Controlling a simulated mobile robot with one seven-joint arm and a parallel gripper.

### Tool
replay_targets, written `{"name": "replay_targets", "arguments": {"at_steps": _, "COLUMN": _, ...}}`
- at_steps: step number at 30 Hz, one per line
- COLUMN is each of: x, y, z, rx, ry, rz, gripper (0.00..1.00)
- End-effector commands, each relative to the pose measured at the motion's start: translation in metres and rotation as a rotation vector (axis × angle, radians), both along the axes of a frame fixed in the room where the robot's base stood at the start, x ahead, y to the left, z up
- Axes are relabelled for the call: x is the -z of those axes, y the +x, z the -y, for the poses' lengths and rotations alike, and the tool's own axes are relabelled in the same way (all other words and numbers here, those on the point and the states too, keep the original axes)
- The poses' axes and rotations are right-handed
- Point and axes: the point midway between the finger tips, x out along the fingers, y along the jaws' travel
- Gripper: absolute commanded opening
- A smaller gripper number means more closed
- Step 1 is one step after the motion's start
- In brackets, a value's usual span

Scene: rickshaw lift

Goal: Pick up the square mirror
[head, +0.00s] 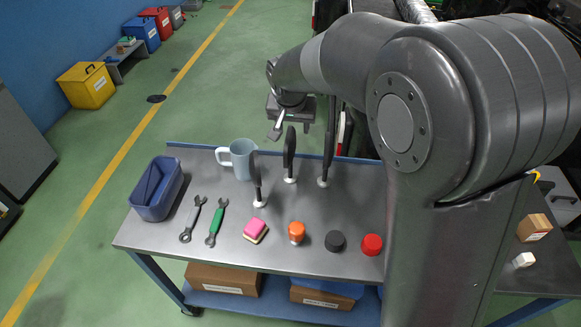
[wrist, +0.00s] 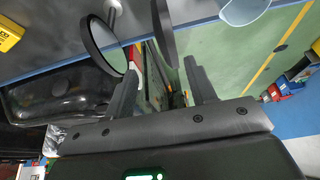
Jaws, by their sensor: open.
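Three dark-framed mirrors on small white bases stand on the grey table, seen nearly edge-on in the head view: a front one (head: 257,180), a middle one (head: 290,152) and a right one (head: 328,150). I cannot tell from their outlines which is square. In the wrist view a round mirror (wrist: 103,45) stands at upper left, and another mirror (wrist: 165,32) shows nearly edge-on, in line with the gap between the fingers. My gripper (head: 283,125) is open above the back of the table, near the middle mirror. The open fingers (wrist: 163,85) show no object held.
A light-blue mug (head: 243,160) stands left of the mirrors. A blue bin (head: 158,190), wrenches (head: 215,223), a pink sponge (head: 256,229), and orange (head: 297,231), black (head: 335,241) and red (head: 372,244) round items lie along the table (head: 235,262). Open floor lies left.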

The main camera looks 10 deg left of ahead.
Motion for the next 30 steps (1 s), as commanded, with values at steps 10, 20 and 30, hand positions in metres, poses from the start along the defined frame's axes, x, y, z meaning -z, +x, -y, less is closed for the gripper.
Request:
{"name": "replay_targets", "arguments": {"at_steps": 10, "x": 0.039, "y": 0.017, "z": -0.013, "rx": -0.002, "ry": -0.008, "rz": -0.001, "gripper": 0.51}}
{"name": "replay_targets", "arguments": {"at_steps": 20, "x": 0.065, "y": 0.028, "z": -0.012, "rx": -0.002, "ry": -0.006, "rz": 0.001, "gripper": 0.51}}
{"name": "replay_targets", "arguments": {"at_steps": 30, "x": 0.107, "y": 0.043, "z": -0.010, "rx": -0.002, "ry": -0.007, "rz": 0.000, "gripper": 0.51}}
